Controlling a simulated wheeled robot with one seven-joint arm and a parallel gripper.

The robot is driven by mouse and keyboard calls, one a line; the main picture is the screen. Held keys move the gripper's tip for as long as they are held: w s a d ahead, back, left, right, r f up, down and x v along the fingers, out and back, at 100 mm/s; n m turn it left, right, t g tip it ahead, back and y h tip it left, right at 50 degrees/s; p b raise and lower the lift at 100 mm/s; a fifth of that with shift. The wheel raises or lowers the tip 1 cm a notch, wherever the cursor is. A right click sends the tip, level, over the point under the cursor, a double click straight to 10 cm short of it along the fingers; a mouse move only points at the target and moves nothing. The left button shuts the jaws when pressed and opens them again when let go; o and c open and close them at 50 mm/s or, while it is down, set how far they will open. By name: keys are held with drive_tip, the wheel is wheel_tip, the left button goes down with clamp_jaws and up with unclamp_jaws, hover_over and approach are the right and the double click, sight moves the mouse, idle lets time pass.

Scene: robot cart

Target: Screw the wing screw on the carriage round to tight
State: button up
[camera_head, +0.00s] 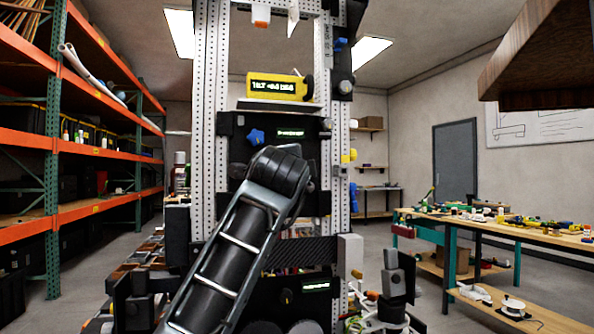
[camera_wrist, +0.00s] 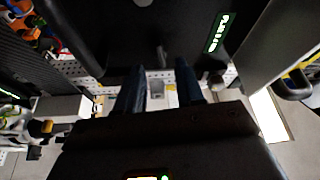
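The black carriage panel (camera_head: 232,126) is mounted between two perforated white uprights, with a blue star-shaped knob (camera_head: 256,137) and a small lit display (camera_head: 290,133) on it. My arm covers its lower middle and hides my gripper in the head view. In the wrist view my gripper (camera_wrist: 158,82) has two dark fingers standing apart, with a gap between them. A dark panel (camera_wrist: 120,30) with a green-lit display (camera_wrist: 217,32) fills the area ahead. A small grey upright piece (camera_wrist: 161,56) shows on it beyond the fingertips. I cannot tell whether this is the wing screw.
A yellow box with a display (camera_head: 275,86) sits above the carriage. A lower black unit (camera_head: 315,287) carries another display. Orange shelving (camera_head: 60,140) stands left, a workbench (camera_head: 500,222) right. Perforated rails and clutter surround the gripper closely.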

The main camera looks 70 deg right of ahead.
drive_tip(key=v, duration=0.3)
drive_tip(key=shift+s+a+f, duration=0.1)
drive_tip(key=shift+a, duration=0.2)
idle(1.2)
